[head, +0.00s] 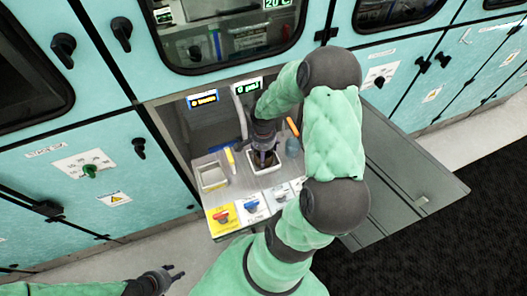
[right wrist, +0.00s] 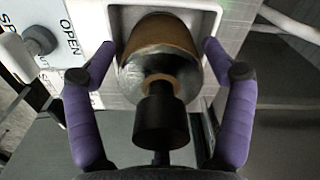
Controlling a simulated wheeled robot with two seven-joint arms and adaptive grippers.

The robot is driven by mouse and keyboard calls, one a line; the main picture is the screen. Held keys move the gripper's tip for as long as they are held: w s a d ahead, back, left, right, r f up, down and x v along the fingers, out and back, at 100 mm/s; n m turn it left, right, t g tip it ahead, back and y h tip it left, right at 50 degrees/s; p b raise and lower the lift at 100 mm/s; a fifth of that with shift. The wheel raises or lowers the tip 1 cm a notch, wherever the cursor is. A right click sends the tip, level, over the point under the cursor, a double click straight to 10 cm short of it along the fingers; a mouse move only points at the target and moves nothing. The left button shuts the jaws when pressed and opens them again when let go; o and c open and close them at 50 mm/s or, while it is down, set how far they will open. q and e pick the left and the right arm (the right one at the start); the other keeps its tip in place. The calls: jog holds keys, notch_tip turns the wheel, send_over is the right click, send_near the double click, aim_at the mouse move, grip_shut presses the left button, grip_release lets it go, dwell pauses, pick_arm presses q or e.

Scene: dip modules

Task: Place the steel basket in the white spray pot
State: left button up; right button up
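The steel basket (right wrist: 160,75) is a shiny round metal body with a brownish upper band and a black handle (right wrist: 160,122). It fills the middle of the right wrist view. The white spray pot (right wrist: 207,8) has a white rim that shows around and behind the basket; how deep the basket sits in it I cannot tell. In the head view the white pot (head: 252,168) is on the bench, under my right gripper (head: 264,157). In the right wrist view my right gripper (right wrist: 158,52) has its purple fingers spread on both sides of the basket, with narrow gaps. My left gripper (head: 174,272) is open and empty at the bottom left.
A second pale tray (head: 201,182) stands to the left on the bench. Knob panels (head: 222,217) line the front edge. Cabinet walls enclose the bay, and an open grey door lies to the right.

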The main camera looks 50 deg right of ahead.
jog(key=shift+r, duration=0.1)
dwell(0.3)
jog(key=shift+r+p, duration=0.35)
jog(key=shift+r, duration=0.05)
notch_tip(320, 180, up, 11)
jog(key=p, duration=0.3)
jog(key=shift+r+p, duration=0.15)
jog(key=shift+p, duration=0.15)
